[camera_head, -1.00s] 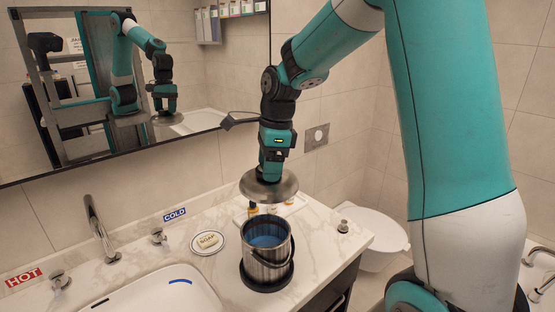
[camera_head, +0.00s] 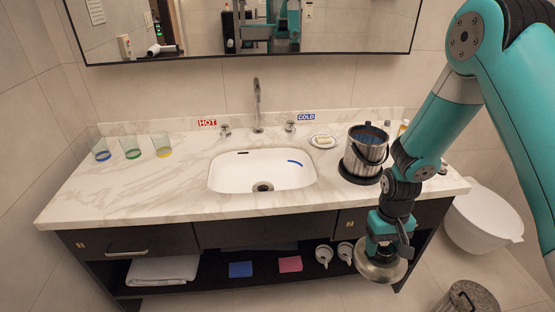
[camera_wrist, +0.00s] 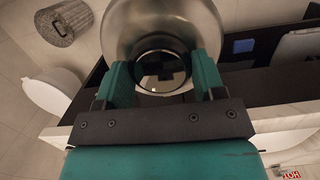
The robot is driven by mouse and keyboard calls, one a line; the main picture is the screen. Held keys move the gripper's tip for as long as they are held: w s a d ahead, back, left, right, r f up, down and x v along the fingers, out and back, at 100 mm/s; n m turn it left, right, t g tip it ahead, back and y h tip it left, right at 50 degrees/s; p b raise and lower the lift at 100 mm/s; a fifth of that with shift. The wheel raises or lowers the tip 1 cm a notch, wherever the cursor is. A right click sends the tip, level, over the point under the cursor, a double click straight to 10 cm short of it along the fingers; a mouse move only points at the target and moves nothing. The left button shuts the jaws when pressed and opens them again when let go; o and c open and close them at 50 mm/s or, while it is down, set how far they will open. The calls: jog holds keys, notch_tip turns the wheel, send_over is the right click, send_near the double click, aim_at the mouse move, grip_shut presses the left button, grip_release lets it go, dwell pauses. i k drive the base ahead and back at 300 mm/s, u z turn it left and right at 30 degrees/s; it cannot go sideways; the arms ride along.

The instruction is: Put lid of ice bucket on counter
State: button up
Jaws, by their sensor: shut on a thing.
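My gripper (camera_head: 384,250) is shut on the round metal lid (camera_head: 392,271) of the ice bucket. The lid hangs below the fingers in front of the vanity, lower than the counter top. In the wrist view the lid (camera_wrist: 121,28) fills the top middle, its dark knob between the green fingers (camera_wrist: 160,80). The ice bucket (camera_head: 362,160) stands uncovered on a dark round base at the right of the marble counter (camera_head: 130,190), with blue inside. My arm passes in front of the counter's right end.
The sink (camera_head: 262,170) is mid-counter. Coloured glasses (camera_head: 132,150) stand at the far left, and a soap dish (camera_head: 324,141) lies left of the bucket. The left counter is mostly bare. A toilet (camera_head: 482,215) and a bin (camera_head: 468,298) are at the right.

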aim_at(103, 186)
jog(key=z, duration=0.05)
jog(key=k, duration=0.45)
jog(key=u, duration=0.85)
jog(key=i, duration=0.55)
jog(key=u, duration=0.6)
jog(key=i, duration=0.7)
jog(key=z, duration=0.2)
